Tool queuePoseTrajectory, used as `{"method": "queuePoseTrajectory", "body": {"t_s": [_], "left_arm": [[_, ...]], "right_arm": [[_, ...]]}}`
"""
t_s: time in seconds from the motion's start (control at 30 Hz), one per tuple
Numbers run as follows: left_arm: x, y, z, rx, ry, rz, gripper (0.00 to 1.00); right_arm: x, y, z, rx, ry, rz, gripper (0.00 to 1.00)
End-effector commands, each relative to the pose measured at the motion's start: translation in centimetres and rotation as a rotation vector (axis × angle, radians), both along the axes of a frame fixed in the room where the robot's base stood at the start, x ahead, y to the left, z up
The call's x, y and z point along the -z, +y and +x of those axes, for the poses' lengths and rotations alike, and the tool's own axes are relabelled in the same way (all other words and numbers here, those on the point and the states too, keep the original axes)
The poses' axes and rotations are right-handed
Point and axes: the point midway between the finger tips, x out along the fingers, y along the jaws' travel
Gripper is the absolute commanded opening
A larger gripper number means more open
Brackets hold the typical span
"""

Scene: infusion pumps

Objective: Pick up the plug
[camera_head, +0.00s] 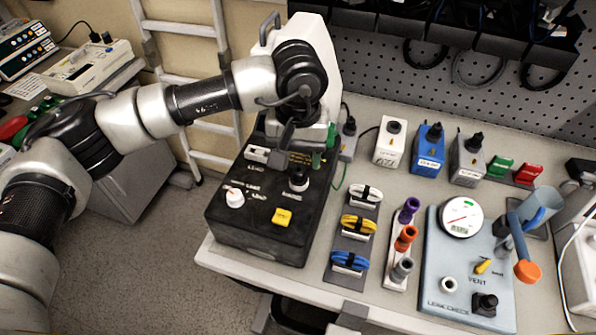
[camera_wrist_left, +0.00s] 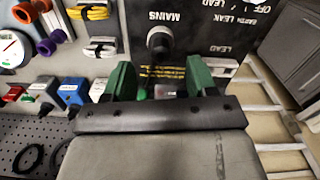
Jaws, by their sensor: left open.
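My left gripper (camera_head: 305,150) reaches over the back of the black tester box (camera_head: 255,230). Its two green fingers stand apart in the left wrist view (camera_wrist_left: 160,82), with a small partly hidden thing low between them. A round black plug-like piece (camera_head: 298,179) stands in the box's MAINS position; it also shows beyond the fingertips in the left wrist view (camera_wrist_left: 158,42). The gripper does not touch this piece. Another black plug (camera_head: 349,125) sits on a grey block just right of the gripper. I cannot tell which one is the task's plug. My right gripper is not in view.
The white, blue and grey socket blocks (camera_head: 428,148) stand along the back of the bench. Coiled leads (camera_head: 357,224), coloured cylinders (camera_head: 405,238) and a leak-check panel (camera_head: 465,285) fill the right side. A white pump (camera_head: 325,55) stands behind the gripper.

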Motion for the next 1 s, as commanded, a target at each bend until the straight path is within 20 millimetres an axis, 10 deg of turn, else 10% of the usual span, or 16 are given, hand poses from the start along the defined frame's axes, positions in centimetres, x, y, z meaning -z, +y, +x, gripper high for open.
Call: {"method": "queuePoseTrajectory", "body": {"t_s": [0.73, 1.0], "left_arm": [[5.8, -0.1, 0.8, 0.0, 0.0, -0.002, 0.57], [5.7, -0.1, 0.8, -0.001, 0.0, -0.002, 0.17]], "right_arm": [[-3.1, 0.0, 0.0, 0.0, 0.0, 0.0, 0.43], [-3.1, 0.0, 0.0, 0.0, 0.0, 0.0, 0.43]]}}
